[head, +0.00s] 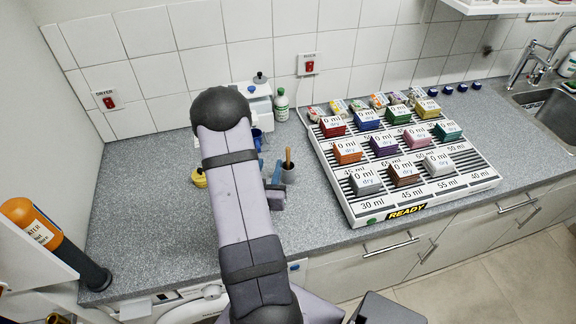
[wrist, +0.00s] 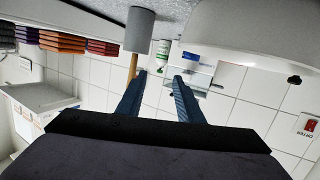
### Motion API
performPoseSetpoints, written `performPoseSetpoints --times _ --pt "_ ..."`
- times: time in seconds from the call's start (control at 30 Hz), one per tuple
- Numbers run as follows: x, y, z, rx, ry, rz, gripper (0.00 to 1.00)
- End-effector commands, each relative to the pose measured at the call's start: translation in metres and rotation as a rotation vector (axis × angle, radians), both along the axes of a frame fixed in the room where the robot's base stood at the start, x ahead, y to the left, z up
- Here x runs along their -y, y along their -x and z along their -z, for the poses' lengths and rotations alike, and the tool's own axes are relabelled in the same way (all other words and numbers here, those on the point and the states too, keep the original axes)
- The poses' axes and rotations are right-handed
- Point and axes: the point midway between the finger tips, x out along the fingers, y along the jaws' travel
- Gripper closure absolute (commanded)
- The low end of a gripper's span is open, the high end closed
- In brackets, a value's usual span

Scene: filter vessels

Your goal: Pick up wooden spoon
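The wooden spoon (head: 288,155) stands upright in a grey cup (head: 288,175) on the counter, just right of my arm in the head view. In the wrist view, which is upside down, the spoon's handle (wrist: 133,64) sticks out of the grey cup (wrist: 140,30). The rest of the spoon is hidden inside the cup. My gripper (wrist: 160,76) is open, with a clear gap between its blue fingers and nothing held. The handle shows beside the left finger, outside the gap. My arm hides much of the gripper in the head view.
A large white rack (head: 350,208) of coloured blocks stands to the right of the cup. A green-and-white bottle (head: 281,105) and a white stand (head: 258,100) are behind it. A yellow item (head: 199,178) sits left of my arm.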

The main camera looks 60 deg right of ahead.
Motion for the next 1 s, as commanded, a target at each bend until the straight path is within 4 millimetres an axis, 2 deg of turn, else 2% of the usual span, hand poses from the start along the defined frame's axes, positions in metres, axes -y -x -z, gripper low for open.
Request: performPoseSetpoints --times 0.03,0.1,0.27,0.63,1.0 --pt "0.006 0.014 -0.001 0.000 0.041 0.033 0.67" --pt "0.010 0.028 -0.007 0.006 0.096 0.062 0.67" --pt "0.016 0.044 -0.017 0.067 0.163 0.082 0.67" --pt "0.022 0.041 -0.023 0.132 0.165 0.061 0.67" --pt "0.055 0.030 -0.024 0.131 0.163 0.061 0.67"
